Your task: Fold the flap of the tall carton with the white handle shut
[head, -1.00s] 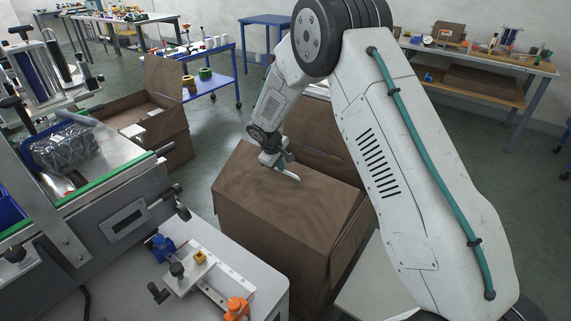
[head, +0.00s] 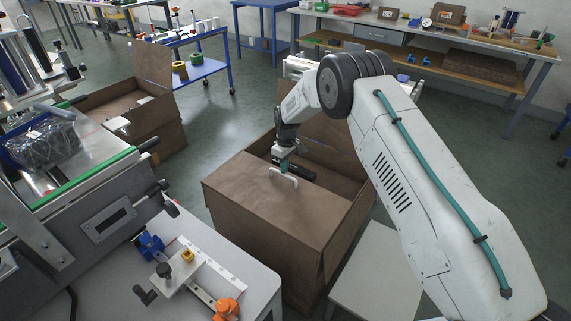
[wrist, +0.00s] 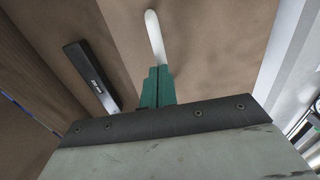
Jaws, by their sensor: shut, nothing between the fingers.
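The tall brown carton (head: 307,277) stands in the middle of the head view. Its near flap (head: 262,212) lies about level over the near part of the opening. The white handle (head: 284,177) is on this flap near its far edge; it also shows in the wrist view (wrist: 154,32). Behind that edge the carton is open, and a black object (wrist: 90,75) shows inside. My gripper (head: 284,166) points down at the flap beside the handle, its green fingers (wrist: 157,86) shut and empty. I cannot tell whether they touch the flap or handle.
Another flap (head: 328,132) stands up at the carton's far side, partly behind my arm. A second open carton (head: 155,110) is at the left. A grey machine bench (head: 200,265) stands close at the near left. A pale low surface (head: 375,275) is at the right.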

